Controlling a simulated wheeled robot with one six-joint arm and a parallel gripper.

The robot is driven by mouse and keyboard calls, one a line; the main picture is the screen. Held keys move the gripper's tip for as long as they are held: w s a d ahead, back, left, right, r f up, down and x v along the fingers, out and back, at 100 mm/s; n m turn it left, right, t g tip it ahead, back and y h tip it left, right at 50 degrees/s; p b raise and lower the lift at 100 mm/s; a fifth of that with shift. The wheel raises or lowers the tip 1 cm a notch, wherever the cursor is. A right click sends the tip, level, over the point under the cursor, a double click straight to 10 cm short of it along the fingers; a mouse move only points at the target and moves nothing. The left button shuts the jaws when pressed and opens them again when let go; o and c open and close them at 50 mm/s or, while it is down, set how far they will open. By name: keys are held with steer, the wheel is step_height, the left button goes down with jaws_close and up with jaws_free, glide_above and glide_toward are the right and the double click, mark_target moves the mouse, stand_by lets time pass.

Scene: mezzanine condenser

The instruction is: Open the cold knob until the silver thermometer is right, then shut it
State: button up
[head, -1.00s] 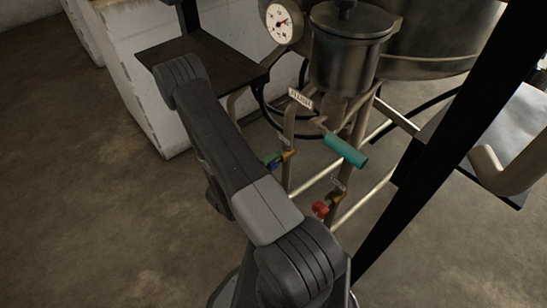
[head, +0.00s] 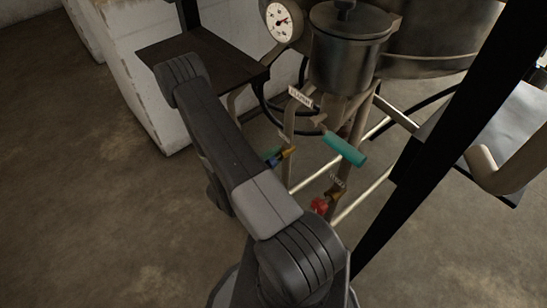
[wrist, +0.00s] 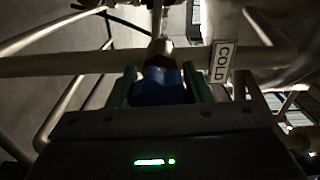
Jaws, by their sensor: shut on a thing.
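The blue cold knob (wrist: 158,93) sits on a brass valve stem (wrist: 160,52), beside the COLD label (wrist: 222,62) in the wrist view. My gripper (wrist: 163,86) is shut on this knob, one green finger on each side. In the head view the blue knob (head: 273,157) shows only in small part past my arm, which hides most of the gripper. A round dial thermometer (head: 284,22) with a silver rim, white face and red needle is at the top; its reading is too small to tell.
A red knob (head: 320,205) is on the pipe to the right. A black post (head: 440,120) stands at right. The floor at left is clear.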

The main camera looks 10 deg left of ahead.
steer(key=o, duration=1)
steer(key=v, duration=1.4)
steer(key=shift+p, duration=0.4)
